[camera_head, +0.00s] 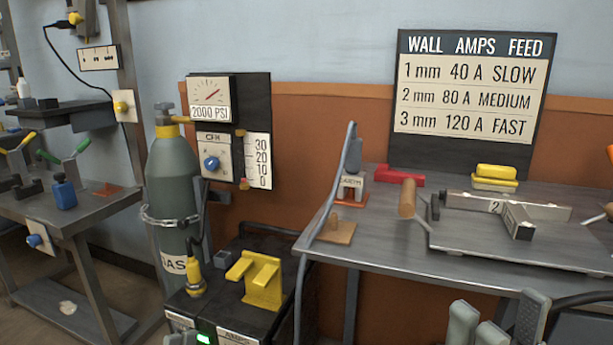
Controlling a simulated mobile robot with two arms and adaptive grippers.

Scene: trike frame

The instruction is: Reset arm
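My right gripper (496,316) shows at the bottom right edge, in front of the grey metal workbench (375,250). Its grey fingertips stand apart, with a gap between their upper ends, and I see nothing clearly held. A lower grey piece shows between them, and the rest of the gripper is cut off by the frame. My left gripper is not in view.
A grey gas cylinder (172,185) is chained at left, beside a black welding machine (235,310) with a yellow holder (262,280). On the workbench are a metal fixture (505,212), a wooden handle (407,198) and a red block (400,176). Another bench (75,213) stands at left.

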